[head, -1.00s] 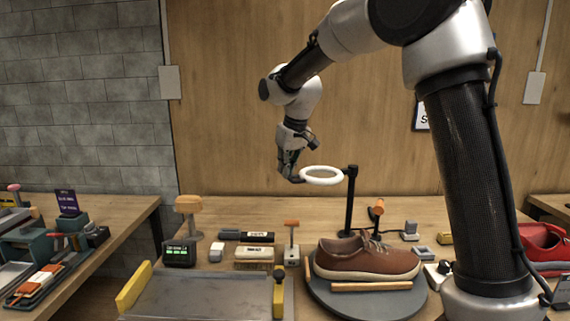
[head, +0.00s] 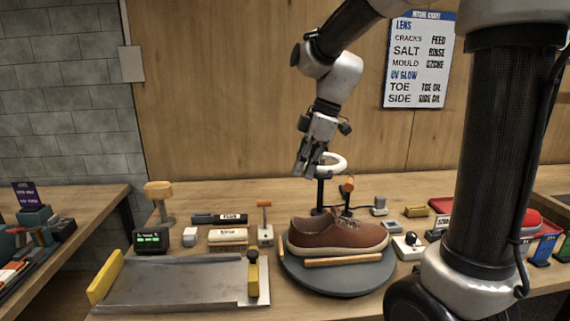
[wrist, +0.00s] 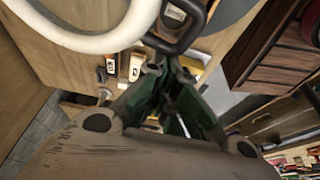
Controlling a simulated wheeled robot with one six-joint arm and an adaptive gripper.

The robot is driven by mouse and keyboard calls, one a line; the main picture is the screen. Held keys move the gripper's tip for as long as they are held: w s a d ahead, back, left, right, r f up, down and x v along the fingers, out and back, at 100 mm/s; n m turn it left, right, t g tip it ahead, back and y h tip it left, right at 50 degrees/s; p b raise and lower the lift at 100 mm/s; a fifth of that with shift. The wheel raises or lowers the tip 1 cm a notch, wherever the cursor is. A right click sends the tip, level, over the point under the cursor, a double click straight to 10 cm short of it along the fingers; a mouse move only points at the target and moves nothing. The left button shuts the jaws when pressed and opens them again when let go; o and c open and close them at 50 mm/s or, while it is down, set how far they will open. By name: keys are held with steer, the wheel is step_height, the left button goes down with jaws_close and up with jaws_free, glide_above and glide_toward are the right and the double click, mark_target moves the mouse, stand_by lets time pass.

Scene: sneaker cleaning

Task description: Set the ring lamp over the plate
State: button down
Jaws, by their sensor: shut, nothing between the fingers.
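The ring lamp (head: 345,163) is a white ring on a dark post (head: 320,192) behind the round dark plate (head: 345,284). In the head view the ring is just right of the post's top, partly hidden by my gripper; I cannot tell how far it reaches over the plate. A brown sneaker (head: 335,236) sits on the plate. My gripper (head: 303,172) is shut and empty at the ring's left side. In the wrist view the ring (wrist: 75,38) is large at upper left, and a dark loop (wrist: 205,22) lies close to the shut fingertips (wrist: 170,62).
A grey tray (head: 180,281) with yellow ends lies left of the plate. Brushes, small boxes and a green-lit display (head: 151,239) stand behind it. A wall chart (head: 418,60) hangs at the back.

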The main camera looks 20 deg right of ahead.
mark_target(329, 177)
steer(key=s+d+n, duration=0.1)
steer(key=d, duration=0.1)
steer(key=s+d+n, duration=0.1)
steer(key=d, duration=0.1)
steer(key=shift+s+g, duration=0.2)
steer(key=shift+g, duration=0.1)
steer(key=shift+s+d, duration=0.3)
steer(key=shift+d, duration=0.55)
